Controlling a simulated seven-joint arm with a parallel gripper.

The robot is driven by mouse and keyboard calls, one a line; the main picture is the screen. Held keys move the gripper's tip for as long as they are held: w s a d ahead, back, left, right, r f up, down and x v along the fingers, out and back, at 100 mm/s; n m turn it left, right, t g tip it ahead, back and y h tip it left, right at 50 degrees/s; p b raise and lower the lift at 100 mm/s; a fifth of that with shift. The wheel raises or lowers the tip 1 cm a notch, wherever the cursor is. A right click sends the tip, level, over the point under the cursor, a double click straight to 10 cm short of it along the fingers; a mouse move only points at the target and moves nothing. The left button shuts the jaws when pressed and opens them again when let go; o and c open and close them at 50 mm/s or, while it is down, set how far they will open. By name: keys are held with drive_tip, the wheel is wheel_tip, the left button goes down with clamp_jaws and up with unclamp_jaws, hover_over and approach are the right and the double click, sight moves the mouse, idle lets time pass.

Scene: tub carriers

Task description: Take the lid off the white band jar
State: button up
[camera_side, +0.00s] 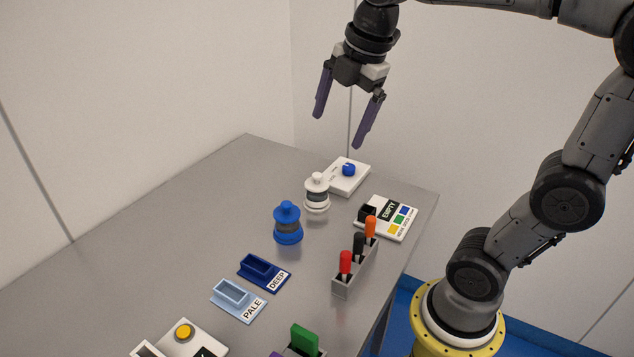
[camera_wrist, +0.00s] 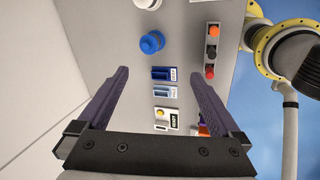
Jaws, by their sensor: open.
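The white band jar (camera_side: 317,197) stands upright on the grey table with its lid (camera_side: 317,181), topped by a round knob, seated on it. A dark grey band runs around its middle. In the wrist view a white jar (camera_wrist: 148,4) is cut off at the top edge. A blue jar (camera_side: 287,224) with a similar knobbed lid stands just in front and to the left; it also shows in the wrist view (camera_wrist: 151,43). My gripper (camera_side: 343,128) is open and empty, high above the far end of the table, well clear of the jars. Its two purple fingers are wide apart.
A white box with a blue knob (camera_side: 345,175) stands behind the jar. A white panel marked EMPTY (camera_side: 388,218) is to its right. A grey rack (camera_side: 355,269) holds red, black and orange handles. Blue DEEP (camera_side: 264,271) and PALE (camera_side: 238,300) trays lie nearer. The table's left side is clear.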

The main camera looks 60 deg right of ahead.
drive_tip(key=w+d+f+n+g, duration=0.1)
drive_tip(key=w+d+n, duration=0.1)
drive_tip(key=w+d, duration=0.35)
drive_tip(key=g, duration=0.3)
hover_over(317, 174)
drive_tip(key=shift+y, duration=0.3)
wheel_tip(317, 174, down, 16)
drive_tip(key=shift+w+a+r, duration=0.1)
drive_tip(key=shift+r, duration=0.15)
drive_tip(key=shift+f, duration=3.2)
drive_tip(key=c, duration=1.3)
